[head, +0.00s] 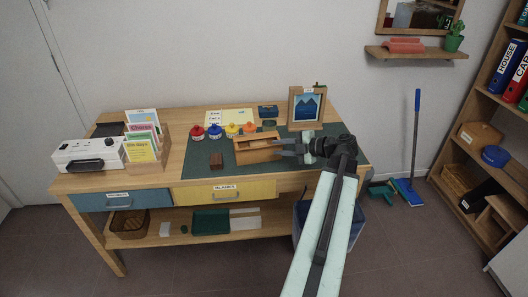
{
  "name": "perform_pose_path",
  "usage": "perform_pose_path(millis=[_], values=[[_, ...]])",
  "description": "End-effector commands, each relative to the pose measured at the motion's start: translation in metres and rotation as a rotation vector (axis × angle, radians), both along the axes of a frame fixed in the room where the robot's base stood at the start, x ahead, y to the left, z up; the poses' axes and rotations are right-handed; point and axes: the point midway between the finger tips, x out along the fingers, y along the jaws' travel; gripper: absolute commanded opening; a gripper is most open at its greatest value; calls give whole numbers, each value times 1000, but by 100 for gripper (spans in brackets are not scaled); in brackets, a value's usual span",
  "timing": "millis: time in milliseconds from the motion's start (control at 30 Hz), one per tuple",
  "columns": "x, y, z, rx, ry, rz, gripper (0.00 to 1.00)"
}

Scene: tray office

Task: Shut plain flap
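A small plain wooden box (258,155) stands on the dark green desk mat (205,169), near the middle of the desk. Its upper front looks open, with a light wooden panel along it; which part is the flap is too small to tell. My gripper (281,147) is just right of the box, pointing left. Its two grey fingers look parted, with nothing seen between them. The fingertips are close to the box's right end; I cannot tell whether they touch it.
Several coloured bottles (232,130) stand behind the box. A leaflet holder (147,145) and white machine (88,154) fill the left side. The mat's front left is clear.

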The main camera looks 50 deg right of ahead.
Motion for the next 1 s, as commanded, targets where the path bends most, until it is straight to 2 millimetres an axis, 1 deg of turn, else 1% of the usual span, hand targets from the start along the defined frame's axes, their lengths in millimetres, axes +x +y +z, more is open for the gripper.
perform_pose_path(millis=[67, 167, 400, 533, 667, 867, 900, 967, 1000], values=[[0, -1, 0, -5, -4, 0, 25], [7, 2, -4, -4, -1, 3, 25], [47, 12, -21, -3, 0, 4, 25], [63, 17, -27, -3, 1, 3, 25], [70, 18, -28, -2, 1, 0, 25], [71, 18, -27, -1, 1, 0, 25], [71, 18, -27, -1, 1, 0, 22], [71, 18, -27, -1, 1, 0, 5], [70, 18, -27, -1, 1, 0, 0]])
